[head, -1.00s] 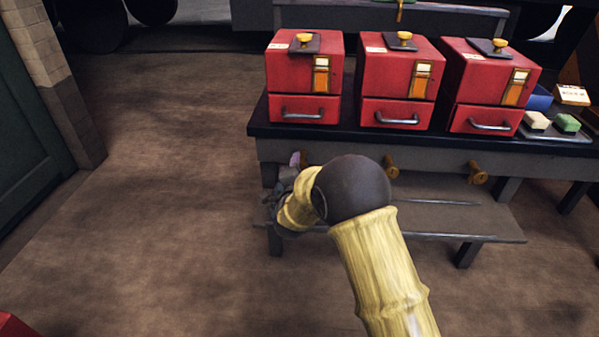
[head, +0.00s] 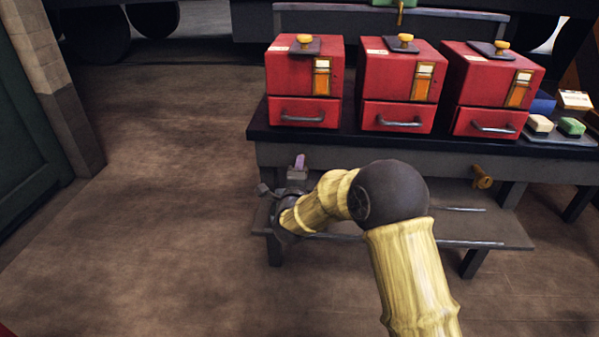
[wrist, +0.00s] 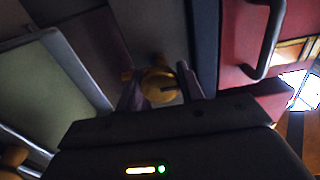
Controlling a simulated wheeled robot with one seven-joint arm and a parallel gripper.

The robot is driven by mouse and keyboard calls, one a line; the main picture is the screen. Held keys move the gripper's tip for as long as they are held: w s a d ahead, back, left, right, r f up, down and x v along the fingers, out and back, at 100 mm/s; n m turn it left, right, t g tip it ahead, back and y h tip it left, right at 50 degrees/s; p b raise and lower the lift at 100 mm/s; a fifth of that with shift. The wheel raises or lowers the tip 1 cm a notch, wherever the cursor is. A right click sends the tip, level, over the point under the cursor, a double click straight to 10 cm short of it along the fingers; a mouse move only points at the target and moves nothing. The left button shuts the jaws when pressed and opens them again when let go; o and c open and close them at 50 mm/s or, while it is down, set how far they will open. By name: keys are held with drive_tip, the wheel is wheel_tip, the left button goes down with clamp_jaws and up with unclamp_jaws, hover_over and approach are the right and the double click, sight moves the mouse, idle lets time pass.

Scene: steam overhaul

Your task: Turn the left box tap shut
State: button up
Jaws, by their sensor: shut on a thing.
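The left red box (head: 304,85) stands on the bench, with a drawer and a brass knob on top. Its brass tap (wrist: 160,86) shows in the wrist view between the two fingers of my gripper (wrist: 160,88), which is shut on it. In the head view my gripper (head: 297,170) is at the bench's front edge below the left box, one pale purple fingertip showing. The left tap is hidden there behind my gripper. How far the tap is turned is hard to tell.
Two more red boxes (head: 400,90) stand to the right on the dark bench (head: 350,143). The right tap (head: 482,177) sticks out below; the middle one is hidden by my arm. A lower shelf (head: 470,228) runs underneath. Floor (head: 160,220) at left is clear.

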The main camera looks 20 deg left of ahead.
drive_tip(key=shift+f, duration=0.1)
drive_tip(key=o, duration=0.9)
drive_tip(key=shift+o, duration=0.2)
drive_tip(key=shift+s, duration=0.1)
drive_tip(key=p+v, duration=0.5)
drive_tip(key=v, duration=1.2)
drive_tip(key=shift+s, duration=0.15)
